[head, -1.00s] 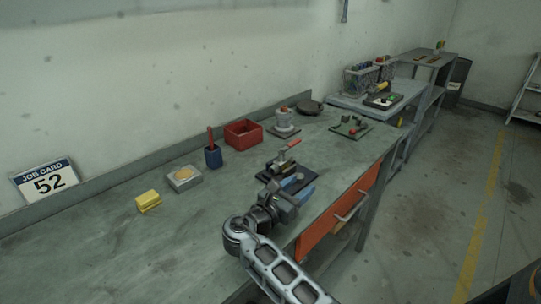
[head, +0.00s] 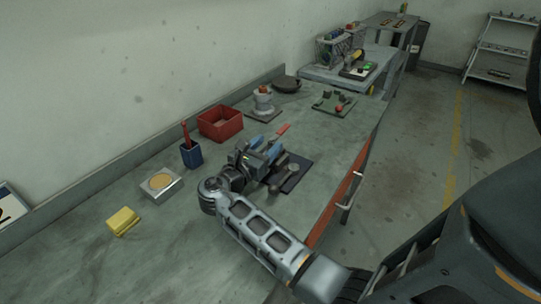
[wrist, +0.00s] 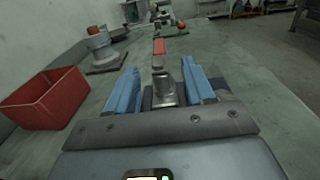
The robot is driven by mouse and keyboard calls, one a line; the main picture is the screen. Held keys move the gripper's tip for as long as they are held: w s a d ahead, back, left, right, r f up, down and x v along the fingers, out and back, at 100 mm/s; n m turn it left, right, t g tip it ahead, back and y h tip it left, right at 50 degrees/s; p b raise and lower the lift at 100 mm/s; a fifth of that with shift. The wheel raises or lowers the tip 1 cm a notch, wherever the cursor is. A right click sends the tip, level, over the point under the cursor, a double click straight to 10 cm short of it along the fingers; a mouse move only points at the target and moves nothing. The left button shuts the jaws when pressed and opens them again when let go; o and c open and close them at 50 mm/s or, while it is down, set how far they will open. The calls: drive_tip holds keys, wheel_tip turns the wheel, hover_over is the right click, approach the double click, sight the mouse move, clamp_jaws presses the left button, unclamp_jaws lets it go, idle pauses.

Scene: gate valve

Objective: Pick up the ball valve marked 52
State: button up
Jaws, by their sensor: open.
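A small metal valve with a red lever (head: 283,129) is at the workbench, partly hidden by my gripper in the head view. In the wrist view its grey body (wrist: 163,88) shows between my two blue fingers, with the red lever (wrist: 158,47) pointing away. My gripper (head: 263,158) is open, one finger on each side of the valve; contact cannot be told. A dark mat (head: 297,176) with grey metal parts lies beside the gripper. No number is readable on the valve. The job card (head: 11,207) is cut off at the left edge.
A red bin (head: 219,122), a blue cup (head: 191,155), a grey block (head: 160,186) and a yellow block (head: 123,221) stand along the wall side. A flanged fitting (head: 263,104) and a green mat with parts (head: 335,104) are farther back. The bench's near-left surface is clear.

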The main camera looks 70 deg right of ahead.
sight(270, 142)
drive_tip(key=b+x, duration=0.2)
drive_tip(key=x, duration=0.2)
drive_tip(key=shift+d, duration=0.15)
clamp_jaws()
idle(1.3)
